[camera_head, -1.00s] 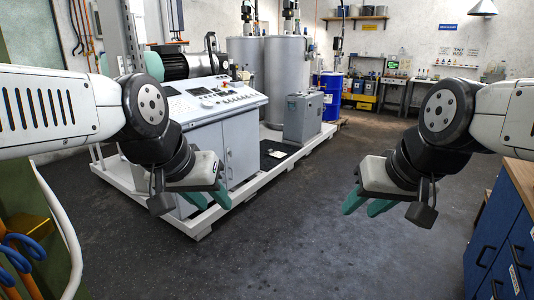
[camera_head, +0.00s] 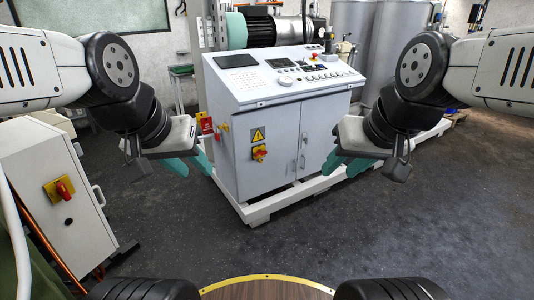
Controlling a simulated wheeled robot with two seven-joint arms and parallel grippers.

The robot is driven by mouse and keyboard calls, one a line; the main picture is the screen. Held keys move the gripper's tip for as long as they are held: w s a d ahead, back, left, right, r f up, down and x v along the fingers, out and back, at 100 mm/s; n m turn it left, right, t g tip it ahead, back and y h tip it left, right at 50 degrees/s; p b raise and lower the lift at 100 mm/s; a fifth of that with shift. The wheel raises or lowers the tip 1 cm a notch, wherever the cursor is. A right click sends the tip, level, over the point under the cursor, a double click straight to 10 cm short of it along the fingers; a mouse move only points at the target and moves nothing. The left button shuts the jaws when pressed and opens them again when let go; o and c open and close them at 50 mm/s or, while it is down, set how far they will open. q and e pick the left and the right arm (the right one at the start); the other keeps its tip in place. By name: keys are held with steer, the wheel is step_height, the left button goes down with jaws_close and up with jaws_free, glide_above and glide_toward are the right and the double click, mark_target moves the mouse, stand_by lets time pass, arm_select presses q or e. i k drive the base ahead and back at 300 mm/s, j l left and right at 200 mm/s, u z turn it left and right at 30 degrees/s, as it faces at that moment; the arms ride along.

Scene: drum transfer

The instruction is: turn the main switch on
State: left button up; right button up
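A red rotary switch on a yellow plate (camera_head: 260,152) is on the front of the grey control cabinet (camera_head: 233,158), below a yellow warning triangle. A second red handle on a yellow plate (camera_head: 61,190) is on a pale box at the left. I cannot tell from the picture which is the main switch. My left gripper (camera_head: 190,168) is in the air between the box and the cabinet, its teal fingers apart and empty. My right gripper (camera_head: 342,168) is in front of the cabinet's right side, also open and empty. Neither appears to touch a switch.
The cabinet stands on a white frame (camera_head: 262,212) with a raised edge. Its sloped console (camera_head: 290,75) carries buttons and a red knob. Grey tanks (camera_head: 352,35) stand behind. The dark floor (camera_head: 200,240) in front is clear. An orange cable runs beside the pale box (camera_head: 70,235).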

mark_target(259, 152)
steer(key=i+j, duration=0.15)
steer(key=i, duration=0.3)
steer(key=i+j+z, duration=0.15)
steer(key=i, duration=0.3)
steer(key=i+j, duration=0.25)
steer(key=i, duration=0.2)
